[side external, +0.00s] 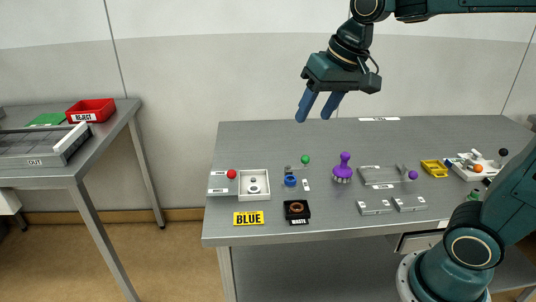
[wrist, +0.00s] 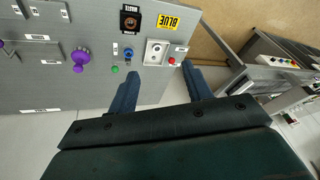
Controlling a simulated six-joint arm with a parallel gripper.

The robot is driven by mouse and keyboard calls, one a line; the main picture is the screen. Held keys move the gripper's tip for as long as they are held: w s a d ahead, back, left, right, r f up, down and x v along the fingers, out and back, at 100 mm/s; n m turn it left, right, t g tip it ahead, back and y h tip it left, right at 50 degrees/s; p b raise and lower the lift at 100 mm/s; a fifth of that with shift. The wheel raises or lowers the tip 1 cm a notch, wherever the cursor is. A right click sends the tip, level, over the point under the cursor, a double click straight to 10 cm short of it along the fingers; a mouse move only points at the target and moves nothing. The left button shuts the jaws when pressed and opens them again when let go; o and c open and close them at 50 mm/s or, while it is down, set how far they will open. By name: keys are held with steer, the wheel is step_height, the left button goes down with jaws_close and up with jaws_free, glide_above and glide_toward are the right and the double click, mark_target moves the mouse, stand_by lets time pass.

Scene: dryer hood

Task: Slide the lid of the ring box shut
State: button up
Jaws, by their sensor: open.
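The ring box appears to be the white open-topped box (side external: 267,196) at the left of the table, with small grey round pieces inside. A grey plate (side external: 218,191) with a red knob (side external: 231,174) lies just left of it and looks like its lid, slid off the opening. In the wrist view the box (wrist: 149,59) and red knob (wrist: 172,61) show beyond the fingertips. My gripper (side external: 314,112) is open and empty, high above the back of the table; it also shows in the wrist view (wrist: 160,70). It touches nothing.
Right of the box are a blue ring (side external: 290,181), green ball (side external: 305,159) and purple knobbed piece (side external: 343,170). In front are a yellow BLUE sign (side external: 249,218) and black WASTE tray (side external: 297,214). Grey fixtures (side external: 378,175) and a yellow tray (side external: 434,168) stand further right. The table's back left is clear.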

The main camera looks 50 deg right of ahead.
steer(key=w+d+f+m+g, duration=0.1)
steer(key=w+f+m, duration=0.1)
steer(key=w, duration=0.6)
steer(key=w+d+f+m, duration=0.1)
steer(key=w+f+m, duration=0.1)
steer(key=w, duration=0.6)
steer(key=w+d+f+m+g, duration=0.1)
steer(key=w+d+f+m, duration=0.1)
steer(key=w+f, duration=0.9)
steer(key=shift+w+d+f+m+g+y, duration=0.2)
steer(key=shift+f+m+g+y, duration=0.15)
steer(key=shift+m, duration=0.35)
steer(key=shift+f, duration=0.1)
glide_toward(222, 176)
steer(key=s+f, duration=0.2)
steer(key=f, duration=0.1)
steer(key=s+f, duration=0.1)
steer(key=f, duration=0.1)
steer(key=shift+a+f, duration=0.1)
steer(key=shift+f, duration=0.05)
steer(key=shift+c, duration=0.4)
steer(key=shift+s, duration=0.1)
jaws_close()
